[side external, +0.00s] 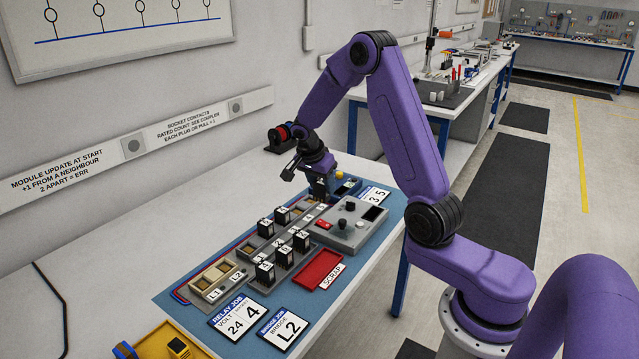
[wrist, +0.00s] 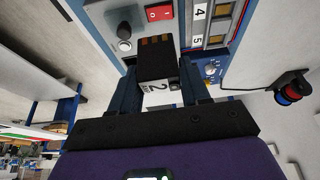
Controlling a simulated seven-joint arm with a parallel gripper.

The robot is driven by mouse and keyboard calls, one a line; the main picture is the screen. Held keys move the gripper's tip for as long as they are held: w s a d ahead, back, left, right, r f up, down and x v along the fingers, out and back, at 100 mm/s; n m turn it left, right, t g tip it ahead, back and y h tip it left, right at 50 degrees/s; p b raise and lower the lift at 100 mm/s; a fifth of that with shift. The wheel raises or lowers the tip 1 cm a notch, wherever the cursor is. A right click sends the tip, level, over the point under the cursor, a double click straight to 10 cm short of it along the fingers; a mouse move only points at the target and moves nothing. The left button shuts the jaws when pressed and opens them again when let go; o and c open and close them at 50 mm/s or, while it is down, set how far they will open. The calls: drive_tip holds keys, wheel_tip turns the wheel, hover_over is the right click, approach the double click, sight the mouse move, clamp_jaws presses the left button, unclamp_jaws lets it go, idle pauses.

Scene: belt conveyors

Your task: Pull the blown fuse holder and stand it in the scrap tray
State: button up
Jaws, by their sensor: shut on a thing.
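My gripper (wrist: 158,85) is shut on a black module (wrist: 157,62) with copper contacts on its exposed end and a white label reading 2. In the side view my gripper (side external: 318,192) is over the far end of the socket strip, and the held module is hard to make out there. I cannot tell whether this module is the fuse holder. The red scrap tray (side external: 318,270), labelled SCRAP, lies empty at the front edge of the blue mat. Several black numbered modules, such as one (side external: 265,271), stand upright in the socket rows.
A grey control box (side external: 345,226) with a knob and red switch stands right of the sockets. Job cards (side external: 283,329) lie at the mat's front. A yellow tray (side external: 160,345) is at the lower left. The white bench by the wall is mostly clear.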

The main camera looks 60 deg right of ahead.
drive_tip(key=shift+a, duration=0.1)
drive_tip(key=shift+w+a+n, duration=0.1)
drive_tip(key=shift+a+n, duration=0.1)
drive_tip(key=shift+n, duration=0.1)
drive_tip(key=s+a+r+n+t+y, duration=0.1)
drive_tip(key=s+a+n+t+y, duration=0.1)
drive_tip(key=a+n, duration=0.6)
drive_tip(key=s+a+r+n+t+y, duration=0.1)
drive_tip(key=s+a+n+t+y, duration=0.1)
drive_tip(key=a+n, duration=0.7)
drive_tip(key=shift+s+a+r+t, duration=0.3)
drive_tip(key=shift+s+a, duration=0.5)
drive_tip(key=w+d+f+m+g+h, duration=0.1)
drive_tip(key=d+m, duration=0.5)
drive_tip(key=w+d+m+g+h, duration=0.1)
drive_tip(key=w+d+m+g, duration=0.1)
drive_tip(key=d+m, duration=0.3)
drive_tip(key=w+d+f+m+g+h, duration=0.1)
drive_tip(key=w+d+m+h, duration=0.1)
drive_tip(key=d+m, duration=0.4)
drive_tip(key=shift+w+d+f+m+g, duration=0.1)
drive_tip(key=shift+d+f+m+g, duration=0.1)
drive_tip(key=shift+d, duration=0.4)
drive_tip(key=shift+w+d+f+m+g, duration=0.1)
drive_tip(key=shift+d+f, duration=0.05)
drive_tip(key=shift+d, duration=0.4)
